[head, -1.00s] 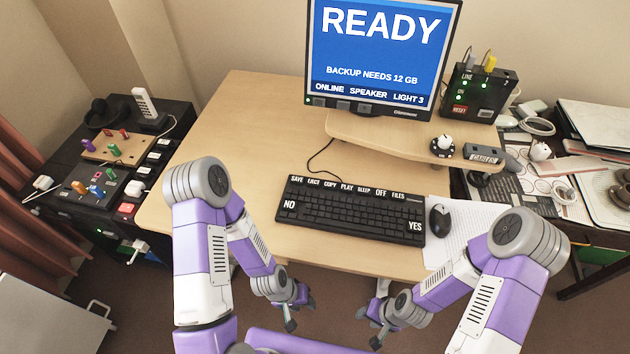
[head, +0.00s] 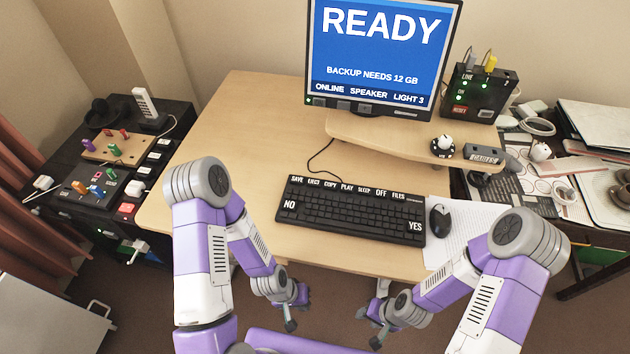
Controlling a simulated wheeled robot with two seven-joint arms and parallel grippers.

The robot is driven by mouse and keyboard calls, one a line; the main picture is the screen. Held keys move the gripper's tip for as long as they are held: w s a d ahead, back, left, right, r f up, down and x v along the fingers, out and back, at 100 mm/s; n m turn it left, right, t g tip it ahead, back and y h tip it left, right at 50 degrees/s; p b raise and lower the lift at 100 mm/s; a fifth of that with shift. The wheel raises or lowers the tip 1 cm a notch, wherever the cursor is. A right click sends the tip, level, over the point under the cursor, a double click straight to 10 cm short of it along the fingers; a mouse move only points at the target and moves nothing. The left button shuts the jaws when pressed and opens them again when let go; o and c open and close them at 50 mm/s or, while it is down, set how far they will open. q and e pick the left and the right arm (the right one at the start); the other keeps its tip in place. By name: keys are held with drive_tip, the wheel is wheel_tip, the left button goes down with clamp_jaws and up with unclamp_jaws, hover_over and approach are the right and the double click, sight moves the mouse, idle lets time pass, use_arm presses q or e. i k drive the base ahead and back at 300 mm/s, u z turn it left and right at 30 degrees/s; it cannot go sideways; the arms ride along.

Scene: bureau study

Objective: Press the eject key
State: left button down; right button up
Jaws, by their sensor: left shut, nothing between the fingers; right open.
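The black keyboard (head: 350,212) lies on the wooden desk, with a row of white-labelled keys along its far edge. The eject key (head: 313,183) is in that row, second from the left, between SAVE and COPY. Nothing covers it. My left gripper (head: 297,312) is shut and empty, low in front of the desk's near edge, well apart from the keyboard. My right gripper (head: 369,328) is open and empty, also low in front of the desk edge. The monitor (head: 383,55) shows READY and "BACKUP NEEDS 12 GB".
A mouse (head: 440,221) lies on paper right of the keyboard. A raised shelf (head: 385,137) stands under the monitor. A black box (head: 480,92) with green lights is at the back right. A side table with pegs (head: 115,146) stands left. The desk left of the keyboard is clear.

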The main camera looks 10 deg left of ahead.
sight(312, 182)
drive_tip(key=k, duration=1.2)
drive_tip(key=z, duration=0.15)
drive_tip(key=i, duration=0.75)
drive_tip(key=z, duration=0.3)
